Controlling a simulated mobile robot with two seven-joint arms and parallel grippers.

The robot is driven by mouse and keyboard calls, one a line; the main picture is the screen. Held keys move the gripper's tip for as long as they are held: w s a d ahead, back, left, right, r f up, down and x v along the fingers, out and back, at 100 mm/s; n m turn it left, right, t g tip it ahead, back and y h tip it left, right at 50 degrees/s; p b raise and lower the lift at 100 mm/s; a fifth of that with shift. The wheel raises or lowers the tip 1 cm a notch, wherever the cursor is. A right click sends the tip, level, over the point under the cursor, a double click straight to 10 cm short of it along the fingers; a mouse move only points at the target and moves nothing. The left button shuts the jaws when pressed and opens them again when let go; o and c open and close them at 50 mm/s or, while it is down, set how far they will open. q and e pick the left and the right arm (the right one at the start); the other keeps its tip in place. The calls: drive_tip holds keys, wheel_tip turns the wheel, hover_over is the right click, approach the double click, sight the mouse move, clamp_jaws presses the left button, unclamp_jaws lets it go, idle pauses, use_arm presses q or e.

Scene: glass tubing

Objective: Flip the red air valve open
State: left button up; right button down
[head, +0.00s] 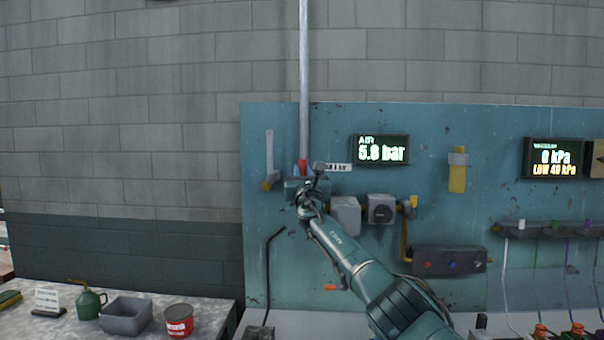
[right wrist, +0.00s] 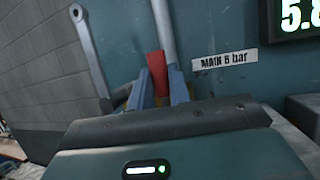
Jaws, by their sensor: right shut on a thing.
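The red air valve handle (head: 302,166) is at the foot of the grey vertical pipe (head: 304,70) on the blue-green wall panel. In the right wrist view the red handle (right wrist: 155,66) stands up between my two blue fingers, roughly in line with the pipe (right wrist: 163,30). My right gripper (head: 303,176) is shut on the handle; in the right wrist view the gripper (right wrist: 158,88) hides its lower end. The valve body is mostly hidden behind my gripper. A label (right wrist: 224,60) beside it reads "MAIN 6 bar". My left gripper is not in view.
A lit AIR display (head: 381,149) reads about 5.8 bar. Grey regulator boxes (head: 346,214) sit just right of the valve. A hanging grey lever (head: 269,155) is close on the left. A bench (head: 60,325) with a red can (head: 179,321) is at lower left.

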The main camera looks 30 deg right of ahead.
idle(0.4)
drive_tip(key=c, duration=1.6)
unclamp_jaws()
drive_tip(key=shift+o, duration=0.2)
drive_tip(key=shift+s+a+f, duration=0.2)
drive_tip(key=shift+a+f, duration=0.1)
drive_tip(key=shift+a, duration=0.05)
drive_tip(key=v, duration=1.2)
drive_tip(key=shift+s+d, duration=0.15)
drive_tip(key=shift+s, duration=0.1)
